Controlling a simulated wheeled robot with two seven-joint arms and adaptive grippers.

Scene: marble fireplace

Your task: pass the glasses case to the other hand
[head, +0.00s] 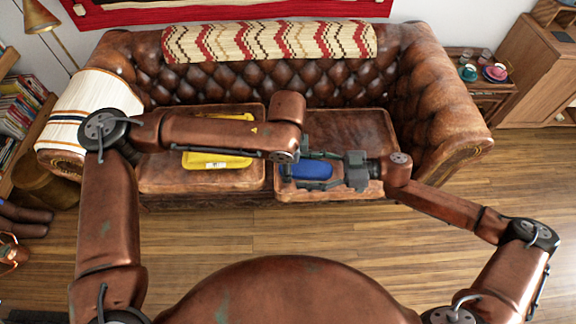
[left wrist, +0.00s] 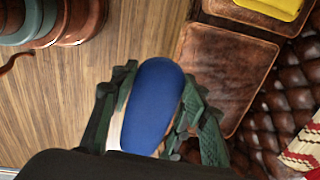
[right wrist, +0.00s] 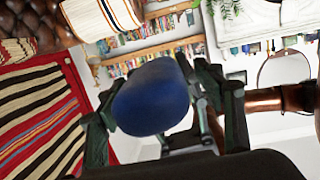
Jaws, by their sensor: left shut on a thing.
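The blue glasses case (head: 312,171) is held in the air in front of the sofa's right seat cushion. My left gripper (left wrist: 157,95) is shut on it, with a finger against each side in the left wrist view, where the case (left wrist: 152,105) points away from the palm. In the head view my left arm's end hides most of that gripper. My right gripper (head: 322,171) reaches in from the right. Its fingers stand apart on either side of the case, which also shows between them in the right wrist view (right wrist: 152,97), with some gap at the left finger.
The brown leather sofa (head: 455,110) stands behind the case. A yellow object (head: 215,160) lies on its left seat cushion. A side table (head: 490,85) with cups is at the right, and a bookshelf (head: 20,110) is at the left. The wooden floor (head: 390,245) in front is clear.

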